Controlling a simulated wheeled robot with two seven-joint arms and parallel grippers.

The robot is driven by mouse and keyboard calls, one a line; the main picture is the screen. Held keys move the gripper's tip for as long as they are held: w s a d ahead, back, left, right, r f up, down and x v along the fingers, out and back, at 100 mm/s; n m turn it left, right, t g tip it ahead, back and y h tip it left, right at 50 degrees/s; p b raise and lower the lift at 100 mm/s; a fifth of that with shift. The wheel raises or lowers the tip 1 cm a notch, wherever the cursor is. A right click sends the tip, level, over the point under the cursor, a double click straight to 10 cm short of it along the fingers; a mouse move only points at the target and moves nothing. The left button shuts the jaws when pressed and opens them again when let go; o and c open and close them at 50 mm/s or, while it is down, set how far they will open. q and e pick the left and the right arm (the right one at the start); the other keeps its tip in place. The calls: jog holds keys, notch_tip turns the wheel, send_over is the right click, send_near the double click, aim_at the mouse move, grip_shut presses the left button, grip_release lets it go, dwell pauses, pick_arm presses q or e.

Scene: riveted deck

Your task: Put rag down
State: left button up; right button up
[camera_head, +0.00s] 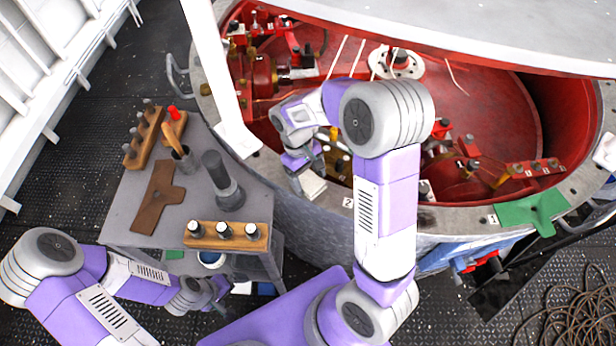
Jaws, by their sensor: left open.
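A green rag (532,212) lies spread over the rim of the round red-lined vessel, at the right, and drapes a little over its edge. A brown rag-like piece (157,197) lies flat on the grey side table. My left gripper (222,290) is low in front of the table, away from both cloths; it is open. My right gripper (311,184) is over the near left rim of the vessel, pointing down. A small pale patch shows at its tips; I cannot tell whether it is finger or a held thing. My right arm hides part of the vessel.
Coiled rope (575,310) lies on the deck at right.

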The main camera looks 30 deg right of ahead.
jog(key=shift+o, duration=0.2)
jog(key=shift+s+a+f, duration=0.2)
jog(key=shift+a+f, duration=0.1)
jog(key=d+p+v, duration=0.1)
jog(key=p+v, duration=0.2)
jog(key=v, duration=1)
jog(key=shift+a+p, duration=0.35)
jog(key=shift+p, duration=0.05)
jog(key=shift+f, duration=0.1)
